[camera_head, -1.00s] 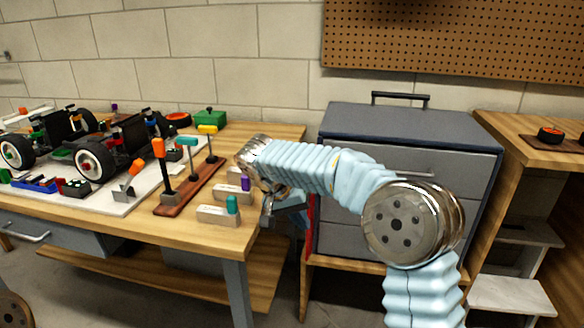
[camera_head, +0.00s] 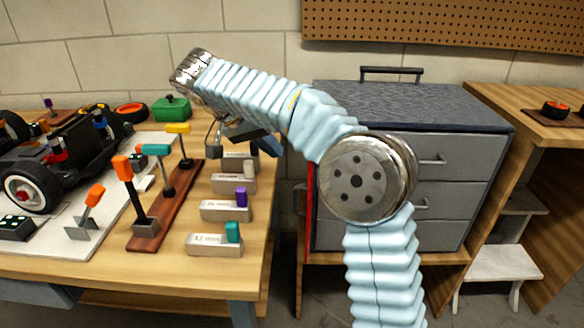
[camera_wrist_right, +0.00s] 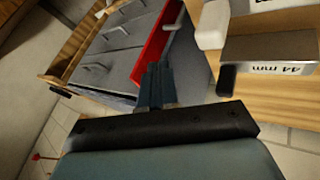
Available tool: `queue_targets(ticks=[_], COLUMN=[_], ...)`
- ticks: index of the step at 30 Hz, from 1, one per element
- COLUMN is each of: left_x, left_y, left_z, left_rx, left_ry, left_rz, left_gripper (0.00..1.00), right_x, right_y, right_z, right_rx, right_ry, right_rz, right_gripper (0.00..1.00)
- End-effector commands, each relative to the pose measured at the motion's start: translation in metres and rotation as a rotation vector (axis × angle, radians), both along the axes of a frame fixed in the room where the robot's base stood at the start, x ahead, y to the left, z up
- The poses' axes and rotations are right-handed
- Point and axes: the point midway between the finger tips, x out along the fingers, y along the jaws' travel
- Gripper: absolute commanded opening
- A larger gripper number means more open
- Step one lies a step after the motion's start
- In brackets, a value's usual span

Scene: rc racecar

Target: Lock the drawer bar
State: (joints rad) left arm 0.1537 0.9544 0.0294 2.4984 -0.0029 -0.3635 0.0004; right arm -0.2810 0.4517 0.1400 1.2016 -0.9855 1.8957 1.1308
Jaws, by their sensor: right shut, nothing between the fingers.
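The red drawer bar (camera_head: 310,212) shows as a narrow upright strip at the left front edge of the grey drawer cabinet (camera_head: 400,104). My right arm hides its upper part. In the right wrist view, the red bar (camera_wrist_right: 157,48) runs along one side of the drawer fronts (camera_wrist_right: 120,50), with a grey handle-like piece (camera_wrist_right: 172,14) at its far end. I cannot tell whether the bar is locked. My right gripper (camera_head: 270,147) is shut and empty above the bench's right edge. In the right wrist view its fingers (camera_wrist_right: 157,82) point toward the bar, seemingly apart from it. My left gripper is not in view.
Labelled blocks with coloured tabs (camera_head: 226,210) stand along the bench's right edge (camera_head: 262,225), close beneath my right gripper. A rack of upright tools (camera_head: 165,210) and a car chassis (camera_head: 70,155) are farther left. A gap separates bench and cabinet.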

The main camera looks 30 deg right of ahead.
Motion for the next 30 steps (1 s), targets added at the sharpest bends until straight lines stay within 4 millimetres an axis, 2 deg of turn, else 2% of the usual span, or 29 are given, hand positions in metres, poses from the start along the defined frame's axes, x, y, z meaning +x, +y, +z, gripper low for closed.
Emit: queue_targets(ticks=[5, 15, 21, 30], left_x=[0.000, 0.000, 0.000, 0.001], left_y=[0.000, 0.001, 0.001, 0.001], left_z=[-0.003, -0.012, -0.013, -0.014], left_rx=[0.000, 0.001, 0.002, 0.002], left_ry=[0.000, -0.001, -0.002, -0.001], left_rz=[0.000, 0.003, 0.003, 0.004], left_gripper=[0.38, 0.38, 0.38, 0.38], right_x=[0.000, -0.002, -0.003, -0.003], right_y=[-0.005, -0.041, -0.056, -0.060], right_z=[-0.008, -0.055, -0.074, -0.080], right_rx=[-0.001, 0.000, 0.000, 0.000], right_ry=[0.001, 0.002, 0.001, -0.001], right_rz=[0.000, -0.002, 0.002, 0.002], right_gripper=[0.00, 0.00, 0.00, 0.00])
